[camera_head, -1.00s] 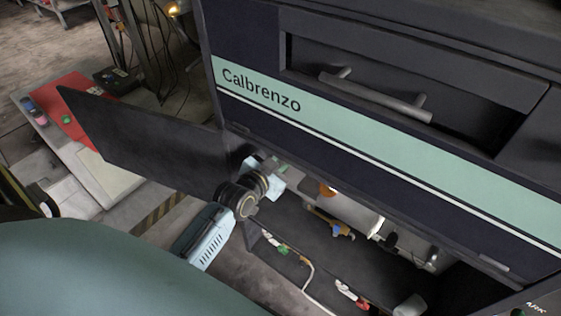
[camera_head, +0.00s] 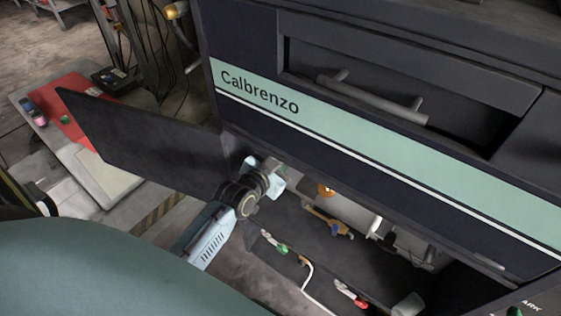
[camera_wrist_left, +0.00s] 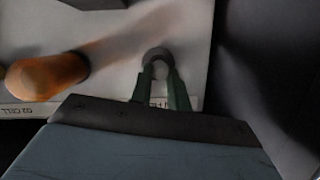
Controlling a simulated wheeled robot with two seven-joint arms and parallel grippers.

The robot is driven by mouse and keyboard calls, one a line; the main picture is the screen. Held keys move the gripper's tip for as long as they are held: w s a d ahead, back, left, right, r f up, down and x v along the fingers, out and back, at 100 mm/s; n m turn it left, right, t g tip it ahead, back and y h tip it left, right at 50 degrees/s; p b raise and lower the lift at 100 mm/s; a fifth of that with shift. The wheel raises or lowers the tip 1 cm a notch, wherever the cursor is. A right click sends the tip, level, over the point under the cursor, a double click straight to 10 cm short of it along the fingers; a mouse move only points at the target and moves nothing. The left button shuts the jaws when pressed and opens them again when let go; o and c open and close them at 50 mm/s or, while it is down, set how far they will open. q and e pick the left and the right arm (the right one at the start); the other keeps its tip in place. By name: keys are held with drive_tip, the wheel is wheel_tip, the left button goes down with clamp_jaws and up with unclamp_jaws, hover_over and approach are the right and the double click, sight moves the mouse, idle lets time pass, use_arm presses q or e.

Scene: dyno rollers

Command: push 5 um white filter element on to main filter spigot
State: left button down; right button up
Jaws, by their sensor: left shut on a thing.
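My left arm reaches past the open door into the lower cabinet in the head view. The left gripper (camera_wrist_left: 163,85) shows in the wrist view with its two green fingers close together. They are shut on a small pale, rounded piece (camera_wrist_left: 160,70), which looks like the white filter element. A dark round rim (camera_wrist_left: 157,53) lies right at the fingertips, against a pale panel (camera_wrist_left: 110,60). I cannot tell whether this rim is the main filter spigot, or whether the element touches it. In the head view my arm and the cabinet hide the fingertips. My right gripper is not in view.
An orange cylinder (camera_wrist_left: 45,77) stands out from the panel beside the fingers, above an "O2 CELL" label. The open black door (camera_head: 140,145) is left of my arm. Hoses and fittings (camera_head: 335,228) lie inside the cabinet. A drawer handle (camera_head: 370,100) is above.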

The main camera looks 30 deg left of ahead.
use_arm(q)
drive_tip(key=shift+w, duration=0.25)
drive_tip(key=c, duration=1.3)
unclamp_jaws()
drive_tip(key=shift+o, duration=0.2)
drive_tip(key=shift+s, duration=0.1)
drive_tip(key=p+v, duration=0.4)
drive_tip(key=v, duration=0.9)
drive_tip(key=shift+s, duration=0.15)
